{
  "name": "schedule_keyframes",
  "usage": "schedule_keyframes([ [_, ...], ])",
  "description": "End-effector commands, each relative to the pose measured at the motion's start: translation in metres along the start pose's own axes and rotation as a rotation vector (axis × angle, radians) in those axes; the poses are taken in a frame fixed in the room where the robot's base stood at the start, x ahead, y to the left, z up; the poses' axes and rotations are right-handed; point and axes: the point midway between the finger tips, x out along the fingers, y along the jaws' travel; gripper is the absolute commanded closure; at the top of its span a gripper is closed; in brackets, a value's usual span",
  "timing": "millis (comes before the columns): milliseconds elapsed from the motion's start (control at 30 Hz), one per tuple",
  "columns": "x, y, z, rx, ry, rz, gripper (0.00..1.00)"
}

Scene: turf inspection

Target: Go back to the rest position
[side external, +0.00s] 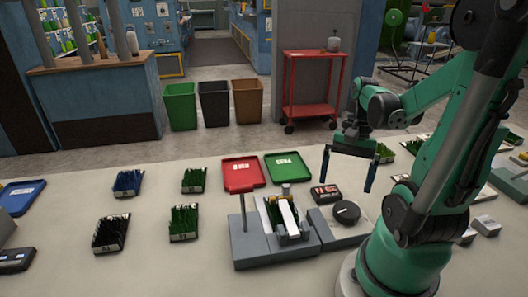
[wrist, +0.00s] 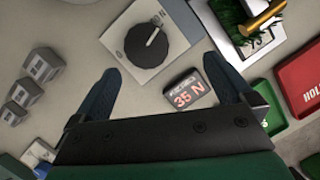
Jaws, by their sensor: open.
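My gripper (side external: 348,176) is open and empty, its two dark blue fingers pointing down above the far right of the test station. In the wrist view the open fingers (wrist: 160,68) have a black display (wrist: 185,92) reading "35 N" and a round black dial (wrist: 143,50) between and beyond them. In the side view the display (side external: 326,194) and dial (side external: 346,213) are left of and below the gripper, apart from it. A turf sample (side external: 272,212) sits in the grey fixture (side external: 250,245), with a pale bar across it. No rest position is marked.
A red tray (side external: 243,186) and a green tray (side external: 287,177) lie behind the fixture. Several turf samples (side external: 194,180) stand on the left of the table. Grey weights (wrist: 40,65) show in the wrist view. A red cart (side external: 311,100) stands beyond the table.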

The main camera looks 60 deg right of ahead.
Motion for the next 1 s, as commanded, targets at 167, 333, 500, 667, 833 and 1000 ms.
schedule_keyframes([
  [167,-0.005,-0.067,0.01,-0.398,0.269,-0.017,0.0],
  [333,-0.013,-0.129,0.048,-0.84,0.527,-0.09,0.0],
  [500,-0.015,-0.155,0.086,-1.149,0.68,-0.142,0.0],
  [667,-0.016,-0.166,0.109,-1.313,0.761,-0.176,0.0],
  [833,-0.017,-0.167,0.112,-1.341,0.777,-0.183,0.0],
  [1000,-0.017,-0.167,0.112,-1.337,0.775,-0.182,0.0],
])
